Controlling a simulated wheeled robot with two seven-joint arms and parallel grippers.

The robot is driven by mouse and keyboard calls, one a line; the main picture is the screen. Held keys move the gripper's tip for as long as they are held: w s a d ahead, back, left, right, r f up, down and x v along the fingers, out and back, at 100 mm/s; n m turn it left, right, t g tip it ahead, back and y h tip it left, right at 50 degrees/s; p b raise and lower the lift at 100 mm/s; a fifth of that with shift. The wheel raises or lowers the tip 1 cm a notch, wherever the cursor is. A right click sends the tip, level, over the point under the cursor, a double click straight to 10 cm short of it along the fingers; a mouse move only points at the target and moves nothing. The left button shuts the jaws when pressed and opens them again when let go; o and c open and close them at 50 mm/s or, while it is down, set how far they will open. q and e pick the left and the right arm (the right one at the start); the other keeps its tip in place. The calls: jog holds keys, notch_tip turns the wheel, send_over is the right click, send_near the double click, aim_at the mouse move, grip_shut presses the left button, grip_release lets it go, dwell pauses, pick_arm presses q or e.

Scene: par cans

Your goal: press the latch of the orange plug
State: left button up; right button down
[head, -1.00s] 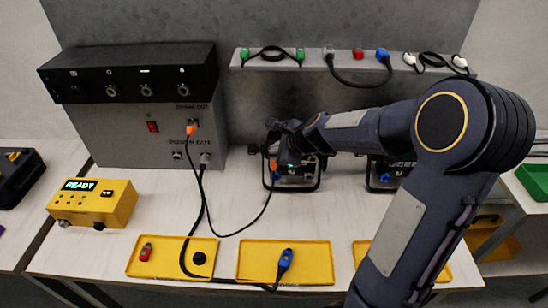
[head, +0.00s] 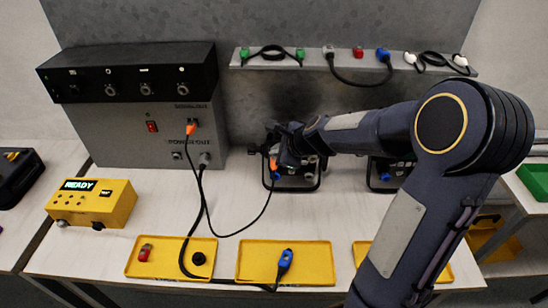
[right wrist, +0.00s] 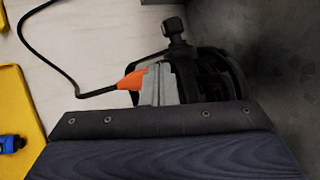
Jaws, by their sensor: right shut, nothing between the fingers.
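An orange plug (head: 273,164) is at the back of a black par can (head: 304,184) in the middle of the table. It also shows in the right wrist view (right wrist: 131,80), with its black cable leading off left. My right gripper (head: 284,158) is shut and empty, right beside this plug. In the right wrist view its fingertips (right wrist: 158,84) cover the plug's right end, so the latch is hidden and I cannot tell whether they touch it. The cable's other orange plug (head: 191,128) sits in the grey power box (head: 130,140). My left gripper is out of view.
A second par can (head: 388,178) stands behind my right forearm. Yellow trays (head: 300,276) line the front edge, one with a blue connector (head: 285,262). A yellow READY box (head: 92,203) is at the left. A wall shelf (head: 340,62) holds several connectors. The table's middle is clear except for cables.

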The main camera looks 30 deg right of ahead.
jog(key=shift+f+b, duration=0.35)
jog(key=shift+f, duration=0.05)
jog(key=shift+r, duration=0.1)
dwell(0.5)
jog(key=shift+r+p, duration=0.75)
jog(key=shift+p, duration=0.1)
notch_tip(320, 180, up, 5)
jog(key=p, duration=0.5)
